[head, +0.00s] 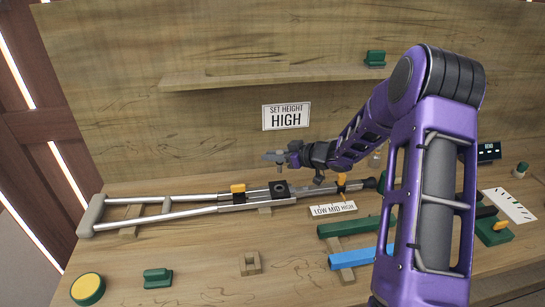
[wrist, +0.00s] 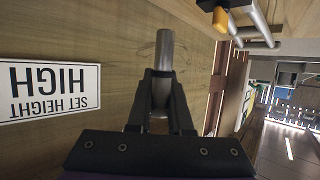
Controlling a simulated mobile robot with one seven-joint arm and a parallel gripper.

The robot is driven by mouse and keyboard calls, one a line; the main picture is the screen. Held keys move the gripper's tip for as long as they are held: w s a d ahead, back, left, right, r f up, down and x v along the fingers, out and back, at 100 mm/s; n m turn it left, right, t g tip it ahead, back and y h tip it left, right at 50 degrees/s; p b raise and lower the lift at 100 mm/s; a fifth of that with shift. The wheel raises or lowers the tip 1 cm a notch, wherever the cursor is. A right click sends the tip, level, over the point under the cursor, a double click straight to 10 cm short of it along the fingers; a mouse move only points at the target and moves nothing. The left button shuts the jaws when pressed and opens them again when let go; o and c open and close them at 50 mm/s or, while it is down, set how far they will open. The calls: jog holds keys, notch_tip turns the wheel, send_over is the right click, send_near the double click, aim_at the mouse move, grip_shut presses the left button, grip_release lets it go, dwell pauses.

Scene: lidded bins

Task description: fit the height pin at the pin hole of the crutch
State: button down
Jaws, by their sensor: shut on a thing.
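The crutch (head: 190,213) lies along the bench in the head view, its grey handle at the left and dark tip at the right. A black block with a round dark opening (head: 279,189) sits on its shaft. My gripper (head: 276,158) is above this block, apart from it. In the wrist view, my gripper (wrist: 161,88) is shut on a grey metal pin (wrist: 164,50), which sticks out past the fingertips. The pin's far end is in free air. Whether it lines up with the opening cannot be told.
A "SET HEIGHT HIGH" sign (head: 286,116) is on the back board, below a shelf (head: 240,80). Yellow clamps (head: 238,189) flank the block. A "LOW MID HIGH" label (head: 333,209) lies in front. Green (head: 340,227) and blue (head: 352,259) bars and a small wooden block (head: 250,264) occupy the bench.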

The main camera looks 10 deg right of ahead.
jog(key=shift+w, duration=0.15)
jog(key=shift+f, duration=0.1)
dwell(0.4)
jog(key=b, duration=0.3)
send_over(272, 185)
jog(key=shift+w+f, duration=0.1)
jog(key=shift+f, duration=2.7)
jog(key=shift+p, duration=0.6)
jog(key=shift+f+b, duration=1.2)
jog(key=shift+f, duration=0.85)
jog(key=c, duration=0.8)
grip_release()
jog(key=shift+o, duration=0.2)
